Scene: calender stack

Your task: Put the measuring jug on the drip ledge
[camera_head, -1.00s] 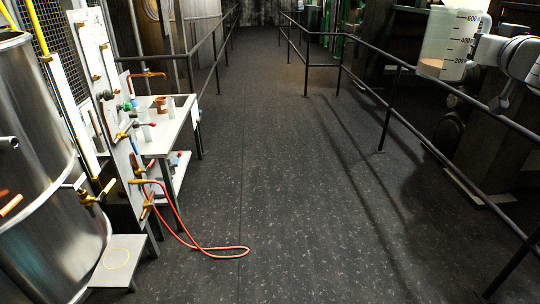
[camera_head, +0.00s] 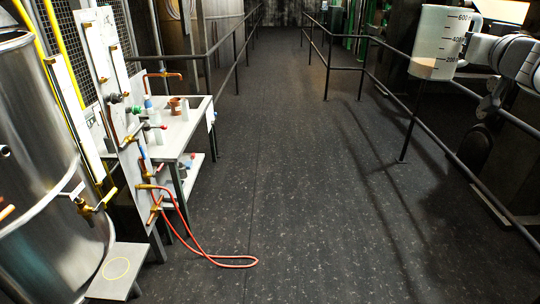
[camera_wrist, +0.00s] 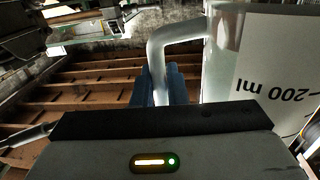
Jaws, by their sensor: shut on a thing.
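The measuring jug (camera_head: 437,45) is a translucent white vessel with dark graduations, held up in the air at the upper right of the head view. A pale brown layer shows in its bottom. My gripper (camera_wrist: 166,88) is shut on the jug's handle; the blue-grey fingers close around it in the wrist view, with the jug (camera_wrist: 262,70) to the right. The likely drip ledge (camera_head: 103,287) is a low grey shelf with a yellow ring, at the lower left by the steel tank. It looks empty and is far from my gripper.
A steel tank (camera_head: 45,170) stands behind the ledge. A red hose (camera_head: 228,262) loops onto the floor right of the ledge. A white bench (camera_head: 180,132) holds small items. Railings (camera_head: 410,125) run along the right. The middle floor is clear.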

